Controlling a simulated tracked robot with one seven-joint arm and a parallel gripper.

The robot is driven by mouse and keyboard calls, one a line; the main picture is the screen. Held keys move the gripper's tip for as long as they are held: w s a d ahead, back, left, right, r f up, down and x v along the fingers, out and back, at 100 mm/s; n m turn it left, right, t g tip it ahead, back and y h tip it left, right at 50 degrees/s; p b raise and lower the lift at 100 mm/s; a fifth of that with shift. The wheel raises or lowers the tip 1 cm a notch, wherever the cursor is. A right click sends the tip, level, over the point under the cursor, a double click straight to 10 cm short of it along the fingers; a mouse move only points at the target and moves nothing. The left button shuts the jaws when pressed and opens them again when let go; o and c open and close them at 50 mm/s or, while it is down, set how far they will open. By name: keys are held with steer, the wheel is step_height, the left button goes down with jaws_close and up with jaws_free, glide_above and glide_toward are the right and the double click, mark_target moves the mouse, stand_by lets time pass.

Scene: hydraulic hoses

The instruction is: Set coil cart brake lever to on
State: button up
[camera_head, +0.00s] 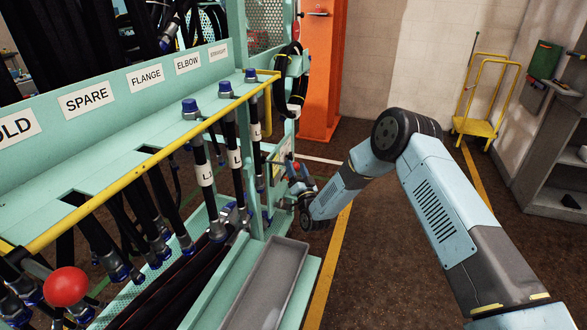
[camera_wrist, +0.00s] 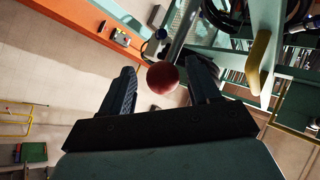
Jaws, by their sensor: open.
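In the wrist view a red ball knob (camera_wrist: 162,77) sits between the two spread fingers of my gripper (camera_wrist: 163,78), near their tips. A grey bar runs up and right behind the knob; I cannot tell if it is the knob's own lever. Clear gaps show between knob and fingers. In the head view my gripper (camera_head: 300,184) is at the right end of the teal hose rack, with a small red spot (camera_head: 296,166) beside it that looks like the same knob. Another larger red ball (camera_head: 67,287) is at the rack's near left. No on or off marking is readable.
The teal rack (camera_head: 120,108) holds black hoses and a yellow rail (camera_head: 150,160). An orange post (camera_head: 322,70) stands behind. A yellow trolley (camera_head: 480,125) and grey shelf (camera_head: 555,160) are at right. Floor between is clear.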

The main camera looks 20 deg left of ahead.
steer(key=v, duration=1.3)
steer(key=shift+f, duration=0.15)
